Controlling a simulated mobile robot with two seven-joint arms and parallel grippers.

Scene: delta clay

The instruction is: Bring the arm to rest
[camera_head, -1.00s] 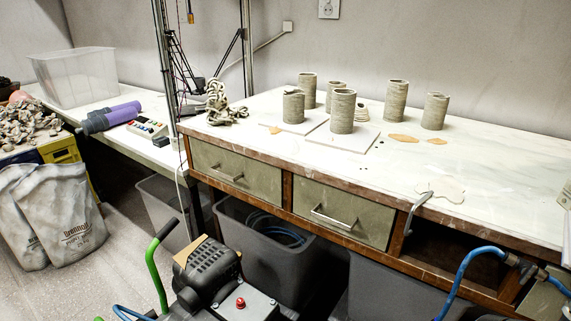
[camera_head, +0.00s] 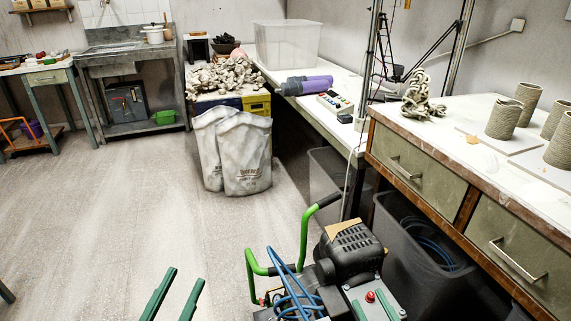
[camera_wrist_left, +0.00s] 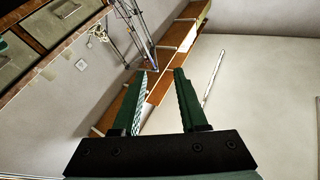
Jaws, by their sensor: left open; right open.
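My left gripper (camera_head: 186,276) shows at the bottom of the head view, its two green fingers apart over bare floor. In the left wrist view the left gripper (camera_wrist_left: 163,74) is open, with nothing between its fingers. My right gripper (camera_head: 368,299) shows only as green fingertips at the bottom edge of the head view, in front of the compressor (camera_head: 350,250). Its fingers are apart, and I see nothing held between them. The rest of both arms is out of view.
Open floor (camera_head: 120,210) lies to the left. Two grey-white sacks (camera_head: 243,155) stand by the yellow box (camera_head: 257,103). The workbench with drawers (camera_head: 420,165) carries clay cylinders (camera_head: 503,119) at right. Grey bins (camera_head: 400,250) sit beneath. A sink unit (camera_head: 120,65) stands at the back.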

